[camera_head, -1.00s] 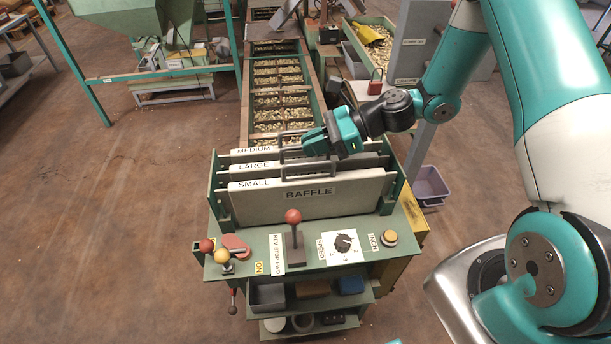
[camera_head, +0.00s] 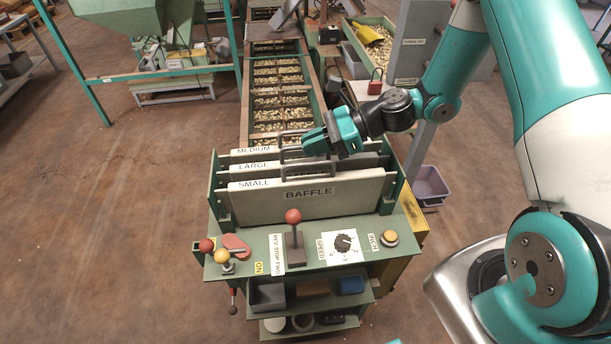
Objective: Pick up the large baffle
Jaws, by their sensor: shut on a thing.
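The large baffle (camera_head: 262,169) is a grey panel labelled LARGE, standing upright in the middle slot of the green rack. Most of its face is hidden behind the small baffle (camera_head: 310,202), which stands in front. The medium baffle (camera_head: 253,152) stands behind it. My gripper (camera_head: 308,146) is teal and reaches in from the right, over the rack. It is shut on the large baffle's handle (camera_head: 287,153), at the panel's top edge. The fingertips partly cover the handle.
The control stand (camera_head: 270,245) in front carries a red-knobbed lever (camera_head: 293,217), a speed dial (camera_head: 343,243) and a yellow button (camera_head: 390,237). A conveyor of nuts (camera_head: 280,90) runs behind the rack. A purple bin (camera_head: 429,184) sits on the floor at right.

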